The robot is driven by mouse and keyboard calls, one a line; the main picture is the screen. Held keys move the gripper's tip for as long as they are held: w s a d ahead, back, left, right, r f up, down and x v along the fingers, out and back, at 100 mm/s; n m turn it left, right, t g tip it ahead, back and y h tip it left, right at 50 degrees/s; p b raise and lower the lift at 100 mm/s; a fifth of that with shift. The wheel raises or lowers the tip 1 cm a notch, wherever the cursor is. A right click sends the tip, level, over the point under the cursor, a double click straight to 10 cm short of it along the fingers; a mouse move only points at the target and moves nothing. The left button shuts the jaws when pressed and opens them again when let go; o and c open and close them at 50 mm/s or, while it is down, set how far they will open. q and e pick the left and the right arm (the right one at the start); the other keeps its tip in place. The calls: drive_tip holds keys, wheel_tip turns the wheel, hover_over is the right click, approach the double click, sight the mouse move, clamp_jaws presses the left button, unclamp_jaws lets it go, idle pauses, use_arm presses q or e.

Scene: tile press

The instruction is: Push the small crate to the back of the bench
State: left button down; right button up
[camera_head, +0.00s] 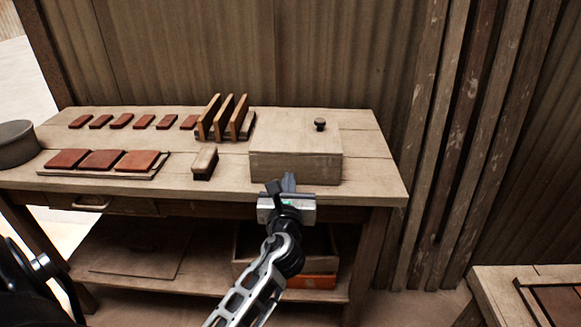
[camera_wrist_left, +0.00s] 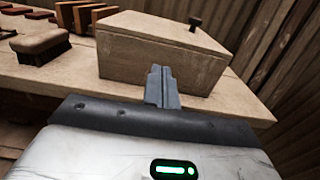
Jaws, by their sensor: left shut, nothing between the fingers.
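The small crate is a pale wooden box (camera_head: 295,167) with a flat top and a dark knob (camera_head: 320,124) at its back right. It sits upright on the right half of the bench (camera_head: 370,178). It also shows in the left wrist view (camera_wrist_left: 150,58). My left gripper (camera_head: 289,182) is shut and empty, its fingertips low in front of the crate's front face. In the left wrist view the closed fingers (camera_wrist_left: 161,82) overlap the lower front face; I cannot tell if they touch it. My right gripper is not in view.
A wooden rack with upright slats (camera_head: 225,118) stands close left of the crate. A brush (camera_head: 205,162) lies front left. Red tiles on a board (camera_head: 103,160) and a row of small tiles (camera_head: 122,121) are farther left. The bench right of the crate is clear.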

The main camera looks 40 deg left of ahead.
sight(291, 162)
use_arm(q)
drive_tip(key=shift+x, duration=2.55)
